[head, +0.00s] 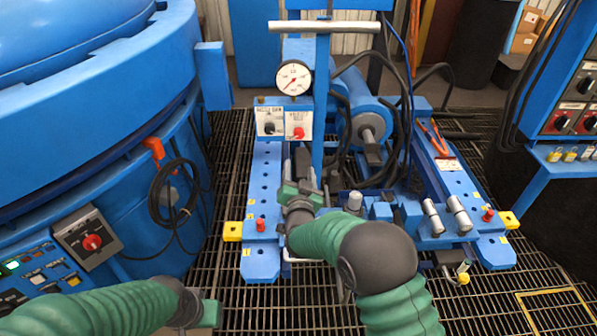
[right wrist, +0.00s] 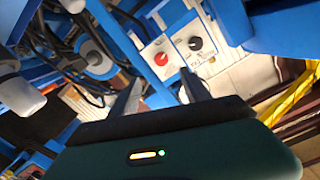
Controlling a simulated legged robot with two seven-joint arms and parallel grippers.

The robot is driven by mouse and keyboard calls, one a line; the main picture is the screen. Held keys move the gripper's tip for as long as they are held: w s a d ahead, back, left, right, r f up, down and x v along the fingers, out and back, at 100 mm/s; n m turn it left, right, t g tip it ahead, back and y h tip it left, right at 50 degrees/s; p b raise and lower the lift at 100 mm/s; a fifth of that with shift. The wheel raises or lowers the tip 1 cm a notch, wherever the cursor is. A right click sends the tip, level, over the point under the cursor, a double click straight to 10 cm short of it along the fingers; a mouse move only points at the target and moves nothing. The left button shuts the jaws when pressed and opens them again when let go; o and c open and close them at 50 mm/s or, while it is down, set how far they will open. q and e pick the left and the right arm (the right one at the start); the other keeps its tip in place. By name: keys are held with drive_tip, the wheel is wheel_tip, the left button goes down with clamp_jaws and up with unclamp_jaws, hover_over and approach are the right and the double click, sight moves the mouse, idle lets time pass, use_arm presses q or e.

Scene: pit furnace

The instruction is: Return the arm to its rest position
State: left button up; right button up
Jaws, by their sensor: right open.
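My right arm, in a green sleeve with a dark round joint, reaches forward over the middle of the blue machine frame (head: 262,185) in the head view. Its gripper (head: 303,180) is open and empty, close to the blue upright post below the control box (head: 284,119). In the right wrist view the two dark fingers (right wrist: 162,95) stand apart, with the control box (right wrist: 170,50) beyond them. My left gripper (head: 200,312) is low at the lower left of the head view, over the grating. Its fingers cannot be made out.
A large blue furnace (head: 95,80) fills the left, with a control panel (head: 45,275) below. A control cabinet (head: 570,100) stands right.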

drive_tip(key=shift+s+r, duration=0.15)
drive_tip(key=s+d+f+n+g, duration=0.25)
drive_tip(key=s+d+g, duration=0.3)
drive_tip(key=s, duration=0.65)
drive_tip(key=s+d+f+n+g, duration=0.1)
drive_tip(key=s+d+f+g, duration=0.4)
drive_tip(key=s, duration=0.6)
drive_tip(key=s+d+f+n+g, duration=0.15)
drive_tip(key=s+d+g, duration=0.25)
drive_tip(key=s+d, duration=0.55)
drive_tip(key=w+a+p+v, duration=0.1)
drive_tip(key=a+p+v, duration=0.1)
drive_tip(key=p+v, duration=2.1)
